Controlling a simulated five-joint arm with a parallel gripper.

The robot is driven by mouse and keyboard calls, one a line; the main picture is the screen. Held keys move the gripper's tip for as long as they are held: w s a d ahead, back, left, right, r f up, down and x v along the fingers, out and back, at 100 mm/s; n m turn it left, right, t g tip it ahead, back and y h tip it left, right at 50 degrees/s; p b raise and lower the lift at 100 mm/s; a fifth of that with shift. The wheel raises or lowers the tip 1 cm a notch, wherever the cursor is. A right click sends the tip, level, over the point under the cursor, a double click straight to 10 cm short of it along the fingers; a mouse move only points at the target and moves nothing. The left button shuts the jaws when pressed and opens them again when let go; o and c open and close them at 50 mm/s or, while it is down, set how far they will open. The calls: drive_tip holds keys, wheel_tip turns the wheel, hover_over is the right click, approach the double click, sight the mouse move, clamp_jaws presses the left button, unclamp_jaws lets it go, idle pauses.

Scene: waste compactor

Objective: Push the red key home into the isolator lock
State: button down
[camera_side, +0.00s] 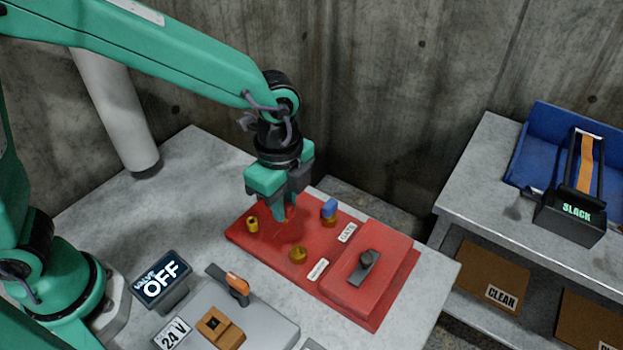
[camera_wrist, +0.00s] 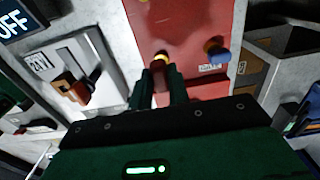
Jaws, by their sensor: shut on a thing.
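My gripper (camera_side: 288,206) is shut on the red key, pointing down over the red panel (camera_side: 325,272). The red key (camera_wrist: 161,88) shows as a dark red piece between the fingers in the wrist view; the fingers hide much of it. A brass lock (camera_wrist: 161,57) lies just beyond the key's end there; I cannot tell whether they touch. In the side view one brass lock (camera_side: 252,224) stands left of my gripper and another brass lock (camera_side: 298,255) stands nearer the camera. A blue key (camera_side: 329,208) stands in a brass lock to the right. I cannot tell which lock is the isolator.
The panel's raised right part bears a dark rotary handle (camera_side: 364,268). A grey box with an orange-tipped lever (camera_side: 238,285) and a "VALVE OFF" display (camera_side: 162,279) stand in front. At the right, a shelf holds a blue tray (camera_side: 530,145) and a "SLACK" unit (camera_side: 573,214).

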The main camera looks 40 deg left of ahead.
drive_tip(key=d, duration=0.1)
drive_tip(key=d+r, duration=0.1)
drive_tip(key=d, duration=0.1)
drive_tip(key=shift+s, duration=0.2)
drive_tip(key=shift+f, duration=0.25)
drive_tip(key=shift+f, duration=2.7)
drive_tip(key=shift+f, duration=1.4)
idle(1.3)
drive_tip(key=c, duration=1.3)
unclamp_jaws()
drive_tip(key=shift+o, duration=0.2)
drive_tip(key=shift+c, duration=0.4)
wheel_tip(320, 180, up, 7)
